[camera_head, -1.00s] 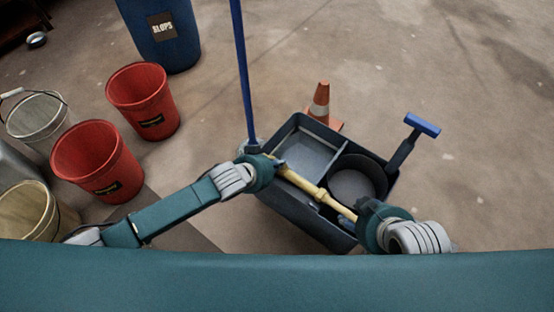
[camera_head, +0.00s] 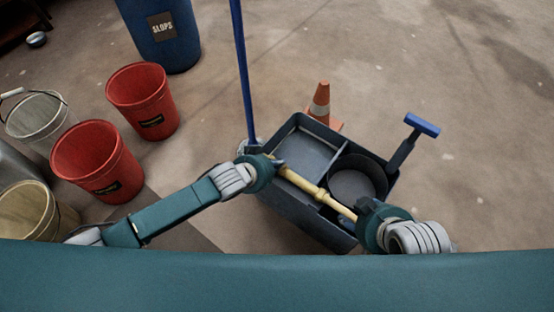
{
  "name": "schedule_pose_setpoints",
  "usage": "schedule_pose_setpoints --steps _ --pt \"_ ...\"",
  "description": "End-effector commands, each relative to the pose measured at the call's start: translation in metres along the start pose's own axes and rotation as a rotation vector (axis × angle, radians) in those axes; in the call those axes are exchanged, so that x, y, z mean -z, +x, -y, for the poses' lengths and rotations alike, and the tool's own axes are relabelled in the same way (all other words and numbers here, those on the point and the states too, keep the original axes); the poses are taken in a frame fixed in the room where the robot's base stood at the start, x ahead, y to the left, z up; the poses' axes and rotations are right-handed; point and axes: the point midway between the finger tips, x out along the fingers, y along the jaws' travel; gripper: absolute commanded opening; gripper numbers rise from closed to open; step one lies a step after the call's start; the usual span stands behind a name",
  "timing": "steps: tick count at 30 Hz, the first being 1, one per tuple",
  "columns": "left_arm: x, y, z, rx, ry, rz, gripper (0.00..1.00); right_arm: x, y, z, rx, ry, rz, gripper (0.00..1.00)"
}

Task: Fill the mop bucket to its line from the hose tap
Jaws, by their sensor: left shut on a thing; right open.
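The dark grey mop bucket (camera_head: 278,195) stands on the floor in the middle, with a square compartment and a round one. No water or fill line can be made out in it. A pale yellow rod-like thing (camera_head: 312,188) lies slanted above it. My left gripper (camera_head: 277,167) is shut on the upper left end of this rod. My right gripper (camera_head: 357,213) is open at the rod's lower right end; its fingers are partly hidden, and I cannot tell whether they touch the rod. I see no hose tap.
A blue pole (camera_head: 240,70) stands upright at the bucket's left edge. A blue-topped handle (camera_head: 423,125) rises at its right. An orange cone (camera_head: 320,100) is behind it. Red buckets (camera_head: 143,100) and a blue "SLOPS" barrel (camera_head: 165,50) stand left. Floor at right is clear.

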Motion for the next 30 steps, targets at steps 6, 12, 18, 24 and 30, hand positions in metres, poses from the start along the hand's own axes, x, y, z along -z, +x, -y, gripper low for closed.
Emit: schedule_pose_setpoints --steps 6,12,18,24,30 --pt "-0.013 0.002 0.000 0.003 -0.001 0.024 0.00 -0.001 0.001 0.000 0.000 0.000 0.000 0.44" --pt "-0.013 -0.007 0.000 0.002 -0.002 0.023 0.00 -0.002 0.001 0.001 0.002 0.000 0.004 0.44" --pt "-0.008 -0.042 0.000 0.001 -0.001 0.013 0.00 -0.001 0.001 0.001 0.001 0.000 0.002 0.44" --pt "-0.004 -0.085 0.000 0.001 0.001 0.005 0.00 -0.001 0.000 0.000 0.000 0.000 0.001 0.44" --pt "-0.002 -0.113 0.000 0.001 0.001 0.002 0.00 0.000 0.000 0.000 0.000 0.000 0.001 0.44"
